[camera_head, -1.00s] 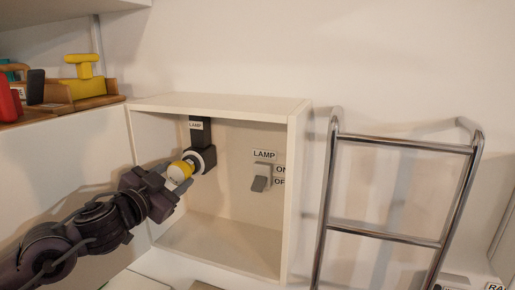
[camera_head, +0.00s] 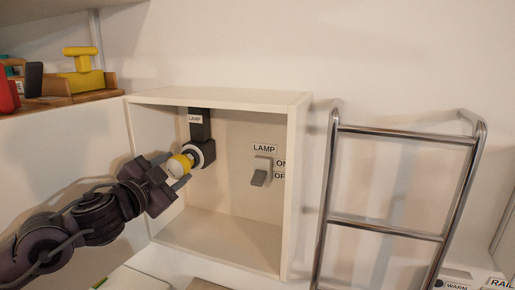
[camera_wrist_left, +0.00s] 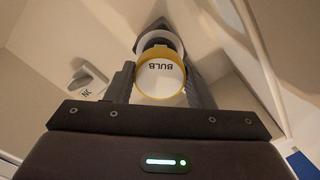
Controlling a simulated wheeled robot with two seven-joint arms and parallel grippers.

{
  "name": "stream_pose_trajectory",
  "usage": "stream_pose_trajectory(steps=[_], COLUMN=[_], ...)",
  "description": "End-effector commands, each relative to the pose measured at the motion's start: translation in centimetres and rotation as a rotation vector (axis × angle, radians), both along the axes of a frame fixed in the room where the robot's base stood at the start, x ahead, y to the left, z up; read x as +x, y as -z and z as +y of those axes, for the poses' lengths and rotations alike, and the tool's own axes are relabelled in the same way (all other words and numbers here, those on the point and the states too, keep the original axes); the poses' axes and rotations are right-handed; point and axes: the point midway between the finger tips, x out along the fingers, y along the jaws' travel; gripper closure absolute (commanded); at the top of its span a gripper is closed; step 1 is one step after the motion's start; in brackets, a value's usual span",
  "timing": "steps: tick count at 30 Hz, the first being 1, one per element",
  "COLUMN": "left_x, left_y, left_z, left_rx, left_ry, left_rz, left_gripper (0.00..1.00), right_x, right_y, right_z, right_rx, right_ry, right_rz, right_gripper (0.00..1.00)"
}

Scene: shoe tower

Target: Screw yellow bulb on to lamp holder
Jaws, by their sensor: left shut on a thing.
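The yellow bulb (camera_head: 178,165), with a yellow band and a white face, is between the fingers of my left gripper (camera_head: 178,175), which is shut on it. In the left wrist view the bulb (camera_wrist_left: 160,80) faces me with the word BULB upside down, a finger on each side. The lamp holder (camera_head: 204,152), a white ring on a black bracket labelled LAMP, hangs inside the open box. The bulb is in line with the holder and at its mouth; I cannot tell whether the threads are engaged. My right gripper is not in view.
The white box (camera_head: 293,190) surrounds the holder, its side walls close to my left arm. A grey lamp switch (camera_head: 260,178) is on its back wall. A metal ladder-like rail (camera_head: 385,231) stands to the right. A wooden shelf (camera_head: 95,97) with a yellow handled thing is at upper left.

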Motion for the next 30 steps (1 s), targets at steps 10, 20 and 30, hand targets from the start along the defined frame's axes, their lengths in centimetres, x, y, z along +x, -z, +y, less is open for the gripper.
stream_pose_trajectory(steps=[10,20,30], left_x=[0.0,0.0,0.0], left_y=[-0.5,-0.7,-0.8], left_z=[0.2,0.2,0.2], left_rx=[0.143,0.248,0.251], left_ry=[-0.005,-0.006,-0.006], left_rz=[-0.067,-0.105,-0.106], left_gripper=[0.64,0.64,0.38], right_x=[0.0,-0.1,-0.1], right_y=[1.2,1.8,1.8], right_z=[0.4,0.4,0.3], right_rx=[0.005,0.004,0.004], right_ry=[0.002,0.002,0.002], right_rz=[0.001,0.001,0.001], right_gripper=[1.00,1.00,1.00])
